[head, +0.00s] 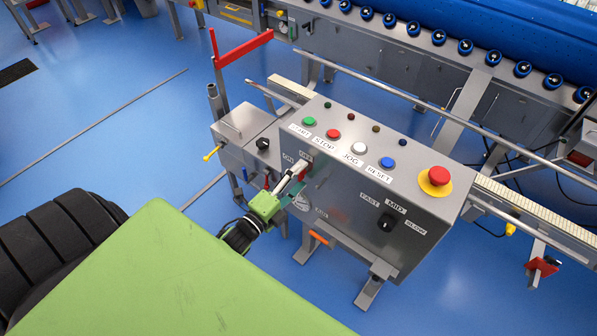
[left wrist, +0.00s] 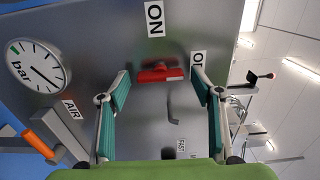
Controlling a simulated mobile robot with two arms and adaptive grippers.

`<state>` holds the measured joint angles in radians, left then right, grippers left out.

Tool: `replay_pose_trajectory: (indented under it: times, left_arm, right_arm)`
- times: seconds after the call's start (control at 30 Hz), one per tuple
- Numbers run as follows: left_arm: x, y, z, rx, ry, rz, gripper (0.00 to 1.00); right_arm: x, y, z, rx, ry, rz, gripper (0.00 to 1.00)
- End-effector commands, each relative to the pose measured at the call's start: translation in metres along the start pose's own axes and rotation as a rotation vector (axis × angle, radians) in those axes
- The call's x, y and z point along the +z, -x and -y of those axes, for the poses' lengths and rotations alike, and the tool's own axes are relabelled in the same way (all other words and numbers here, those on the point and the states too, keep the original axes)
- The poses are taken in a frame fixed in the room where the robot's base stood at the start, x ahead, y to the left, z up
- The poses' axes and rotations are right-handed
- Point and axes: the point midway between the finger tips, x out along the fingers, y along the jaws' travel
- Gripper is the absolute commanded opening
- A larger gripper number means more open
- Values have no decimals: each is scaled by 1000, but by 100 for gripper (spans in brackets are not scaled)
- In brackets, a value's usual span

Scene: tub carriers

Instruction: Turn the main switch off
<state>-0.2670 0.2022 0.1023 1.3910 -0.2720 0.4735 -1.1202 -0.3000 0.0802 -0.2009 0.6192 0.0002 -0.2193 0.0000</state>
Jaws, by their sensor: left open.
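The main switch, a red handle (left wrist: 160,73), is on the steel panel front in the left wrist view. The ON label (left wrist: 155,18) is above it there; a second label (left wrist: 197,62), starting with O, is to its right, partly hidden by a fingertip. I cannot tell which label the handle points to. In the head view the switch (head: 309,167) is at the left end of the console front. My left gripper (head: 292,190) is open before it; in the wrist view its fingers (left wrist: 160,82) stand on both sides of the handle, with no visible grip.
The console (head: 375,175) carries several coloured buttons and a red emergency stop (head: 438,177). A black speed knob (head: 386,222) is on its front. A gauge (left wrist: 38,66) and an orange-handled AIR valve (left wrist: 38,144) are left in the wrist view.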

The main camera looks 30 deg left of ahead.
Motion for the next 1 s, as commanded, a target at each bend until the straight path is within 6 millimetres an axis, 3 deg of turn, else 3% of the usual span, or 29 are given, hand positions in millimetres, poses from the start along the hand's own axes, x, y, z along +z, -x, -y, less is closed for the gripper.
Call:
replay_pose_trajectory:
  times: [0.17, 0.6, 0.8, 1.0]
  left_arm:
    - [0, 18, -1, 2, 0, 0, 59]
    - [0, 104, -1, 3, 0, 0, 59]
    - [0, 119, -1, 2, 0, 0, 59]
    - [0, 120, 0, 1, 0, -1, 59]
  right_arm:
    - [0, 0, -1, 1, 0, 0, 40]
    - [0, 0, 0, 0, -1, 0, 40]
    - [0, 0, 0, 0, -1, 0, 40]
    - [0, 0, 0, 0, -1, 0, 40]
